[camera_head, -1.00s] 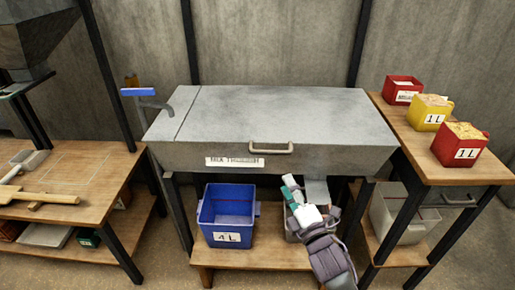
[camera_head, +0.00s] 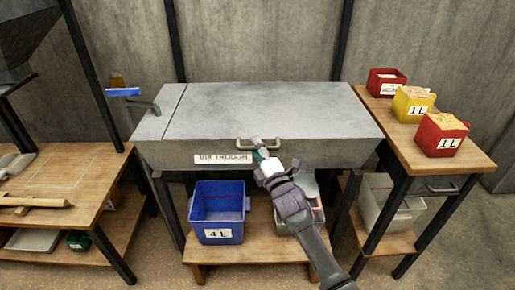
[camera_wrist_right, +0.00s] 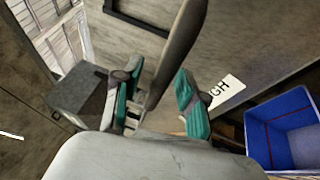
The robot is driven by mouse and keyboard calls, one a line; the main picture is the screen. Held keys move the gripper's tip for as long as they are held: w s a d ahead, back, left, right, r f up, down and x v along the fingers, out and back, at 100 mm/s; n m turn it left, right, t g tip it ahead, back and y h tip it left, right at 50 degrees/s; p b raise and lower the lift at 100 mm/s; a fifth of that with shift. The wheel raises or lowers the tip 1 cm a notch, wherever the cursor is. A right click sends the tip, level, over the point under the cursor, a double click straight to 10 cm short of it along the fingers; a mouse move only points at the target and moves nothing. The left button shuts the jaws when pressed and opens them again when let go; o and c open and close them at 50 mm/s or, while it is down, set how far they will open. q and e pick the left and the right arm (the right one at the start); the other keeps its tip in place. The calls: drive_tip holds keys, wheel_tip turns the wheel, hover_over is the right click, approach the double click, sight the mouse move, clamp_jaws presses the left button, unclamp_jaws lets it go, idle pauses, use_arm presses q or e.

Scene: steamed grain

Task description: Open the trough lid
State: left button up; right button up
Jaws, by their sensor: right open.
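The grey metal mix trough (camera_head: 225,157) stands in the middle of the head view. Its flat lid (camera_head: 270,110) is down and closed. My right gripper (camera_head: 263,148) is at the right end of this handle. In the right wrist view the open fingers (camera_wrist_right: 155,100) are on either side of the dark handle bar (camera_wrist_right: 178,55); I cannot tell whether they touch it. My left gripper is not in view.
A blue 4 L bin (camera_head: 218,212) stands on the low shelf below the trough. Red and yellow 1 L containers (camera_head: 413,103) stand on the right table. The left table (camera_head: 75,165) holds wooden tools.

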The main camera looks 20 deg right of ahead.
clamp_jaws()
drive_tip(key=shift+r, duration=0.1)
idle(0.3)
